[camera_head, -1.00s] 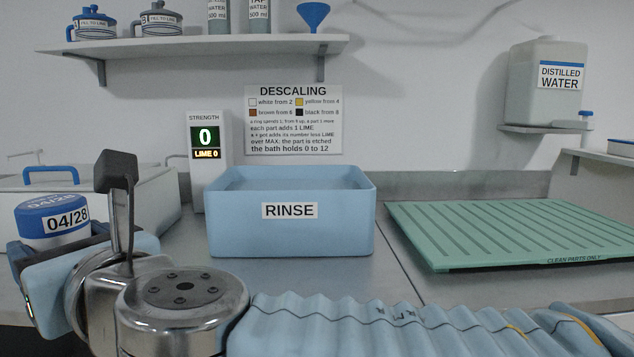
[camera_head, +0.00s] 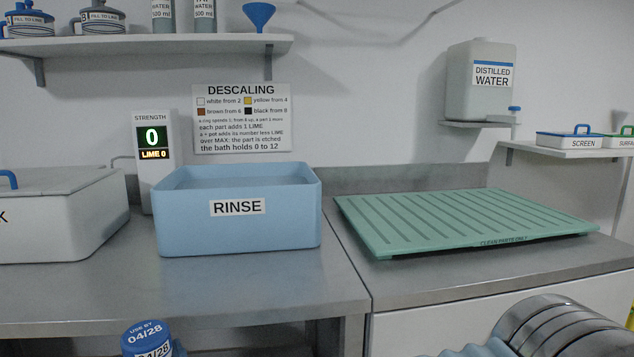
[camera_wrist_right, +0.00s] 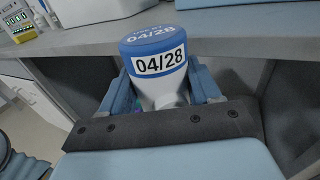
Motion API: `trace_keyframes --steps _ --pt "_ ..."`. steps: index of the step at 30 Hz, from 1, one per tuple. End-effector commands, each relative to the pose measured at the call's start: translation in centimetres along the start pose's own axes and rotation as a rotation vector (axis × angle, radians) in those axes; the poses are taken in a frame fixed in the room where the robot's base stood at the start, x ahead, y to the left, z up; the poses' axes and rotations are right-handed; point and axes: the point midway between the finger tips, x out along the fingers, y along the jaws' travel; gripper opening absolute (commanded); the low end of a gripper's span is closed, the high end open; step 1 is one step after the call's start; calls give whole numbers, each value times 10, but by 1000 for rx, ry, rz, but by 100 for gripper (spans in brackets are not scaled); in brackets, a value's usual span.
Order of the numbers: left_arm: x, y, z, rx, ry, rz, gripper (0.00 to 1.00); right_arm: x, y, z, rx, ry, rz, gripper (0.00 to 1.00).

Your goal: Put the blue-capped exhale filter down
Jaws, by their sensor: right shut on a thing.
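The blue-capped exhale filter (camera_head: 148,338) shows at the bottom edge of the head view, in front of the counter's front edge and lower than its top. Its cap reads "USE BY 04/28". In the right wrist view the filter (camera_wrist_right: 160,72) stands upright, cap up, with its pale body between the two blue fingers of my right gripper (camera_wrist_right: 165,90). The right gripper is shut on it. In the head view the right gripper itself is below the picture. My left gripper is in neither view.
A blue RINSE basin (camera_head: 238,235) stands on the steel counter (camera_head: 270,285). A green ribbed mat (camera_head: 465,222), marked "CLEAN PARTS ONLY", lies to its right. A lidded grey tank (camera_head: 60,215) stands at left, beside a strength meter (camera_head: 155,150) reading 0. Counter front before the basin is clear.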

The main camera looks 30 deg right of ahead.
Motion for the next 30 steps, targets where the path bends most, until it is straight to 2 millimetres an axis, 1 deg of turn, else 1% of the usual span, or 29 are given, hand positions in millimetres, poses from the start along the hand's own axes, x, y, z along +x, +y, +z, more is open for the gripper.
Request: trace_keyframes --steps 1,2,3,5,6,9,12,18,24,25,26,30 --pt "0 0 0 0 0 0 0 6 -15 -36 -17 18 -75 24" --pt "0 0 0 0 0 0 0 10 -25 -55 -19 19 -126 24" --pt "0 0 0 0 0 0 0 14 -39 -80 -21 20 -195 24" --pt "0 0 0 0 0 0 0 20 -60 -116 -21 19 -298 24" --pt "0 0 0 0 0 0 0 24 -73 -137 -20 17 -360 24" --pt "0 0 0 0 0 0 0 32 -102 -184 -17 12 -501 24" --pt "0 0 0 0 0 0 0 39 -125 -223 -12 7 -617 24" --pt "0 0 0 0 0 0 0 51 -162 -286 -7 3 -797 24" --pt "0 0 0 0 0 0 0 60 -192 -338 -5 2 -945 24" --pt "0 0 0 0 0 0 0 61 -194 -344 -6 1 -959 24" --pt "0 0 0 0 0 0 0 60 -191 -343 -5 -2 -945 24" --pt "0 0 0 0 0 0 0 58 -189 -350 -6 -4 -936 24"
